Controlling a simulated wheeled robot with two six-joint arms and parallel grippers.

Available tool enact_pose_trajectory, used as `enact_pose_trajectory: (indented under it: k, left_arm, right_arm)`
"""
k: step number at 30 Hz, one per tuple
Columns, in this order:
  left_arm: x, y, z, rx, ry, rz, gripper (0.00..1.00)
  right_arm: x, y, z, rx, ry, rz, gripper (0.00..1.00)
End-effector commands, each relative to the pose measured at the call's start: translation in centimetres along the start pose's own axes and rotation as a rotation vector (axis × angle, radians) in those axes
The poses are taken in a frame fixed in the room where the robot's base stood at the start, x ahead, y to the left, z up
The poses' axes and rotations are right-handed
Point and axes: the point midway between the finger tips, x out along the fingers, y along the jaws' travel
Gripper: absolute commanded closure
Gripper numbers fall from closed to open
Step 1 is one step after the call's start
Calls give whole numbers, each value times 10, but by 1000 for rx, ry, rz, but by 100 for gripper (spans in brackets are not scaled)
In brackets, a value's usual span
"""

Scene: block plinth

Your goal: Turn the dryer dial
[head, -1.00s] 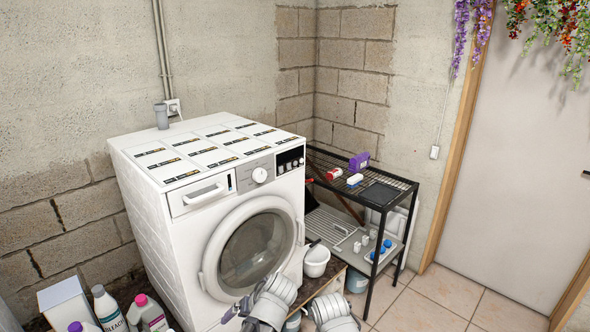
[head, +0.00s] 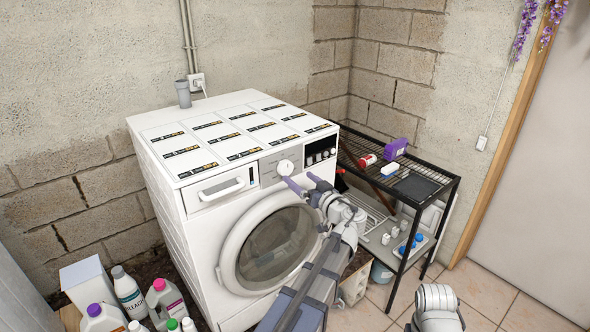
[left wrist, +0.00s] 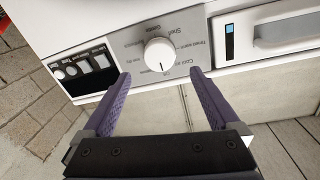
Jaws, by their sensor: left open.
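The white dryer (head: 170,225) stands against the wall in the head view, with its round door (head: 268,250) closed. Its round white dial (head: 285,167) sits on a grey panel at the top front; the dial also shows in the left wrist view (left wrist: 159,54), upside down, with printed settings around it. My left gripper (head: 302,182) is open just in front of the panel, its purple fingers near the dial. In the left wrist view the dial lies between and just beyond the fingertips (left wrist: 160,80), with nothing held. My right gripper cannot be made out; a grey-white arm part shows at the lower right.
A drawer handle (head: 222,188) is left of the dial, and a dark button panel (head: 320,152) is right of it. A black wire shelf (head: 440,175) with small items stands at right. Several bottles (head: 128,290) stand at lower left.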

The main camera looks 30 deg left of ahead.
Motion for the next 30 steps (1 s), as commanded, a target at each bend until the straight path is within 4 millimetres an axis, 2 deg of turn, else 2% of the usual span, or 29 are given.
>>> enact_pose_trajectory:
  k: [6, 12, 24, 30]
  left_arm:
    - [36, 1, 0, 1, -2, -3, 5]
    - [58, 1, 0, 1, -2, -2, 5]
    - [64, 0, 0, 1, -2, 0, 5]
    - [64, 0, 0, 1, -2, 0, 26]
  right_arm:
    - [0, 0, 0, 0, 0, 0, 100]
    - [0, 0, 0, 0, 0, 0, 100]
    - [0, 0, 0, 0, 0, 0, 100]
    - [0, 0, 0, 0, 0, 0, 100]
